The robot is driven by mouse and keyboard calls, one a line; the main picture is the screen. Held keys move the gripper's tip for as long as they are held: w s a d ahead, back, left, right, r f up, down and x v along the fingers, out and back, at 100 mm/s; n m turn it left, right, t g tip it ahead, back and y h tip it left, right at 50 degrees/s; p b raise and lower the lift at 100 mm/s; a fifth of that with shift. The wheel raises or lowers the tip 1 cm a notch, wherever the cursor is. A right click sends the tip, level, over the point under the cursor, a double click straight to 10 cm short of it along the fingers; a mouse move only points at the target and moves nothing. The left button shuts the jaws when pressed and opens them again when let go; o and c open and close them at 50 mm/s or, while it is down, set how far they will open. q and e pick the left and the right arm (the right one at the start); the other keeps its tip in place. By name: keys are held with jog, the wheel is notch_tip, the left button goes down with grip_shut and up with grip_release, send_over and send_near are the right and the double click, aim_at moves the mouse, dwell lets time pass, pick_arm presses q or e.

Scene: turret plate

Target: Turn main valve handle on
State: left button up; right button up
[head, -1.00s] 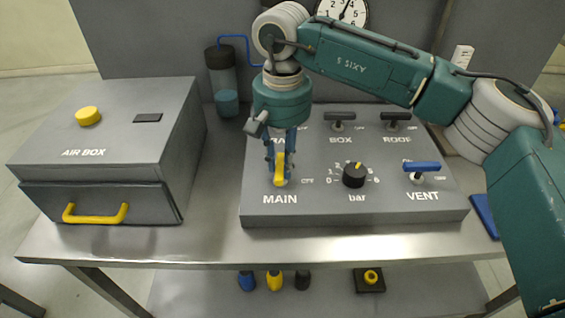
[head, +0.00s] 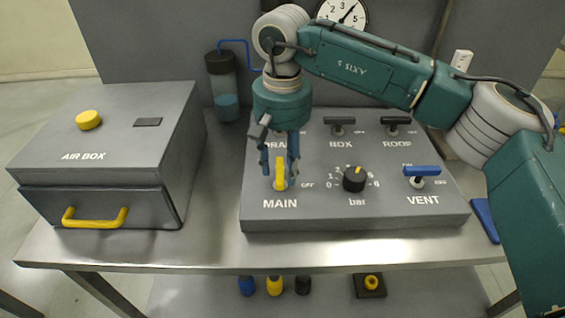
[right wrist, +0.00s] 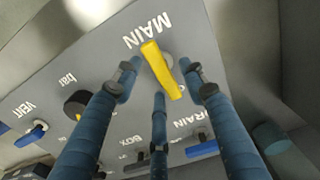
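The yellow main valve handle (head: 280,174) is on the sloped grey panel above the word MAIN. It points up the picture, away from that word, and not toward the OFF mark at its right. My right gripper (head: 279,171) is above it, with blue fingers spread on its left and right. In the right wrist view the yellow handle (right wrist: 160,68) shows between the spread fingers of the gripper (right wrist: 160,82), with gaps beside it. The ON mark is hidden. My left gripper is not in view.
The panel (head: 320,212) also carries a black bar knob (head: 354,179), a blue VENT handle (head: 422,170) and black BOX (head: 339,120) and ROOF (head: 397,120) handles. A grey air box (head: 120,130) stands left. A gauge (head: 342,12) hangs behind.

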aim_at(282, 170)
notch_tip(282, 170, up, 12)
dwell(0.6)
